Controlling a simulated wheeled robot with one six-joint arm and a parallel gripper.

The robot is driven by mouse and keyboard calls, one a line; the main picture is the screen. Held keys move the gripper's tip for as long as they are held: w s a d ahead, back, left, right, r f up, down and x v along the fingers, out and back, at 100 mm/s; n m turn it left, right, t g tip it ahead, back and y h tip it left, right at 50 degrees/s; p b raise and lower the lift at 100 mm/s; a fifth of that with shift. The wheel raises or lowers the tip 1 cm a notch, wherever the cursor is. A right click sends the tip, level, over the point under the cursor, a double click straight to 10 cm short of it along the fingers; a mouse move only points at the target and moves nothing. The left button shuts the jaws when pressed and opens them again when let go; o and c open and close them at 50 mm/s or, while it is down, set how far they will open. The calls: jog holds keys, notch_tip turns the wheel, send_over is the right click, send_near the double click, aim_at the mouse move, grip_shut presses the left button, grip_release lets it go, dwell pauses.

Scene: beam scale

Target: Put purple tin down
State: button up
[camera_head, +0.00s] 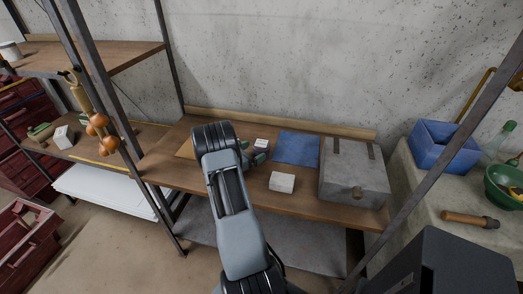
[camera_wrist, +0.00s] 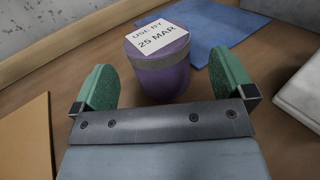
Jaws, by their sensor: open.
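The purple tin (camera_wrist: 164,74) stands upright on the wooden bench (camera_wrist: 230,145), with a white label reading "USE BY 25 MAR" on its top. In the head view the tin's label (camera_head: 261,143) shows just beyond my gripper, and much of the tin is hidden there. My gripper (camera_wrist: 162,88) is open, with one green finger pad on each side of the tin. Gaps show between both pads and the tin in the wrist view. The tin rests on the wood, beside the blue mat (camera_wrist: 208,35).
A white block (camera_head: 281,182) and a grey box (camera_head: 353,174) stand right of the tin. A tan board (camera_wrist: 22,135) lies to the left. A wooden strip (camera_head: 290,122) runs along the back against the wall. Metal posts (camera_head: 90,70) rise at the left.

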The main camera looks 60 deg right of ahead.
aim_at(261, 146)
jog(key=shift+p+x, duration=0.45)
jog(key=shift+x, duration=2.1)
jog(key=shift+w, duration=0.1)
jog(key=shift+c, duration=0.3)
jog(key=c, duration=1.1)
